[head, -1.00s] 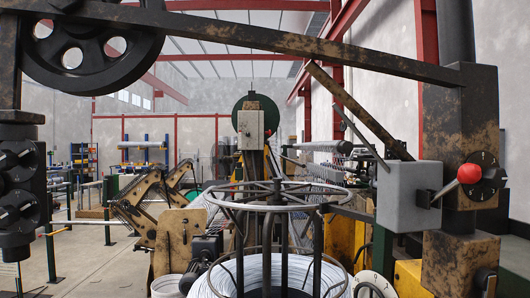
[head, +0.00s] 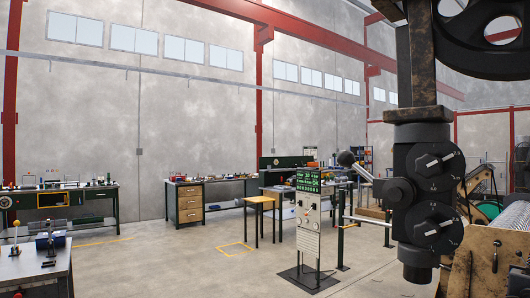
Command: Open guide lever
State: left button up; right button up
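I cannot tell for sure which part is the guide lever. A short grey lever with a dark rounded knob (head: 346,158) sticks out up and to the left beside the black dial head (head: 428,190) of the machine. It looks tilted, and its lower end is partly hidden by the dial head. The dial head carries two round dials with pale pointers. The red-knobbed lever is out of the present view. Neither of my grippers shows in the head view.
A control stand (head: 309,225) with a green display stands on the floor left of the machine. Workbenches (head: 205,200) line the back wall. A bench with a vice (head: 50,240) is at the lower left. The floor in the middle is mostly open.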

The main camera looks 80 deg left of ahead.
aim_at(346, 158)
jog(key=k+j+u, duration=0.15)
jog(key=j, duration=0.4)
jog(key=k+j+u, duration=0.1)
jog(key=j, duration=0.45)
jog(key=k+j+u, duration=0.15)
jog(key=j, duration=0.45)
jog(key=k+j+u, duration=0.1)
jog(key=j, duration=0.5)
